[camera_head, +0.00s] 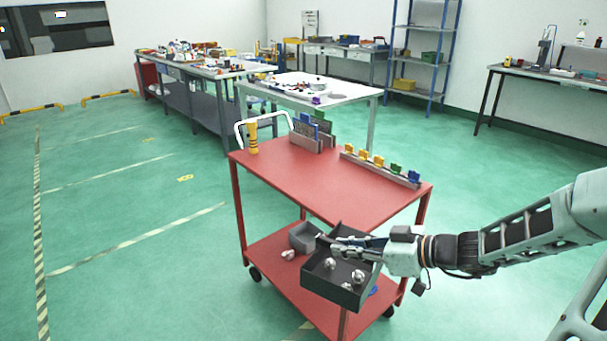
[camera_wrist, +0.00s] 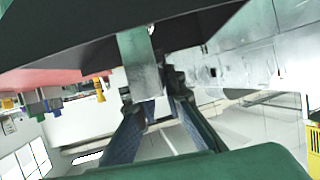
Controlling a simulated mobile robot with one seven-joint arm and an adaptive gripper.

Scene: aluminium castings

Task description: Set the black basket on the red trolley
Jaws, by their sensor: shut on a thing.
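The black basket (camera_head: 318,290) hangs in front of the red trolley (camera_head: 300,172), lower than its top deck, and overlaps its lower shelf in the head view. Several shiny metal castings lie in it. My gripper (camera_head: 345,243) reaches in from the right and is shut on the basket's far rim. In the wrist view, the basket (camera_wrist: 70,32) is a dark shape across the top, and my gripper's fingers (camera_wrist: 160,95) meet at its edge. The exact contact is partly hidden.
The trolley's top has a free middle. A yellow object (camera_head: 252,137), a grey holder with blue parts (camera_head: 312,133) and a rail of coloured clips (camera_head: 380,166) stand along its far side. A grey bin (camera_head: 304,236) sits on the lower shelf. Worktables stand behind.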

